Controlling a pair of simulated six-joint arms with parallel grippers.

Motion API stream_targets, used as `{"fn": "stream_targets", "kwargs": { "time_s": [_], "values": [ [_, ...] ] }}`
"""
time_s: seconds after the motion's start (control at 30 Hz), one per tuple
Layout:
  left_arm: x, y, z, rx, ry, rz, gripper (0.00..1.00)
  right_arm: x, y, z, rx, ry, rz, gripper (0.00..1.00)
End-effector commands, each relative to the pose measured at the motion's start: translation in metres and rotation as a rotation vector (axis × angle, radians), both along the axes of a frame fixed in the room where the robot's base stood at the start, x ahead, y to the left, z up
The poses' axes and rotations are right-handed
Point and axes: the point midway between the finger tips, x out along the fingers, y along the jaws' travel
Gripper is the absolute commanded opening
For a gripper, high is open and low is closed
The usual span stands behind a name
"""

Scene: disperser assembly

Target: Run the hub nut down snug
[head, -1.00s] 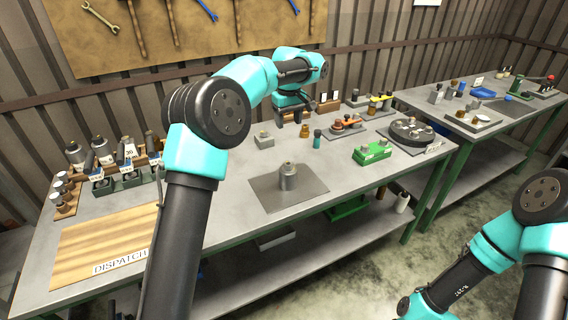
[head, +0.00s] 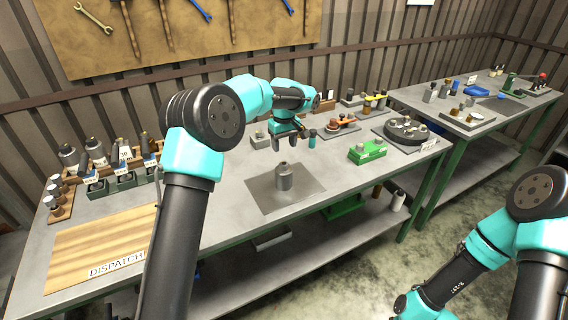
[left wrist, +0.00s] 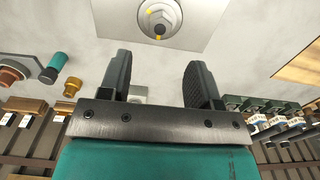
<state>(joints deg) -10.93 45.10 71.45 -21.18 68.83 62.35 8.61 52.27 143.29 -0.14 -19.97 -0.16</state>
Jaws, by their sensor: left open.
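A grey metal cylinder with a narrower top (head: 284,178) stands upright on a flat grey plate (head: 262,198) in the middle of the bench. In the left wrist view it is the round part (left wrist: 160,18) at the top edge, seen from above, with yellow marks and a small centre piece. I cannot clearly tell the hub nut from the rest of that top. My left gripper (head: 288,144) is open and empty, behind and above the cylinder, apart from it. Its two fingers (left wrist: 158,72) show wide apart in the wrist view. My right arm shows at the lower right; its gripper is out of view.
A small grey block (head: 259,140) and a teal bottle (head: 312,139) stand near the gripper. A green box (head: 367,152) and a dark round fixture (head: 405,131) are to the right. A wooden dispatch board (head: 100,245) lies at the left, before racks of parts.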

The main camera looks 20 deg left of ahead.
Motion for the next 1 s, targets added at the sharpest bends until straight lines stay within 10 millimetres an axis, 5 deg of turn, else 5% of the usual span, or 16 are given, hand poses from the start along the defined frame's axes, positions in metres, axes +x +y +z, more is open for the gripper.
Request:
{"fn": "stream_targets", "kwargs": {
  "time_s": [0.5,0.9,1.0],
  "values": [
    [0.000,0.000,-0.079,0.000,0.001,0.000,0.57,0.000,0.000,0.000,0.000,0.000,0.000,0.43],
    [0.000,0.000,-0.086,-0.001,-0.001,0.001,0.57,0.000,0.000,0.000,0.000,0.000,0.000,0.43],
    [0.000,0.000,-0.086,-0.001,-0.001,0.001,0.48,0.000,0.000,0.000,0.000,0.000,0.000,0.43]
  ]
}}
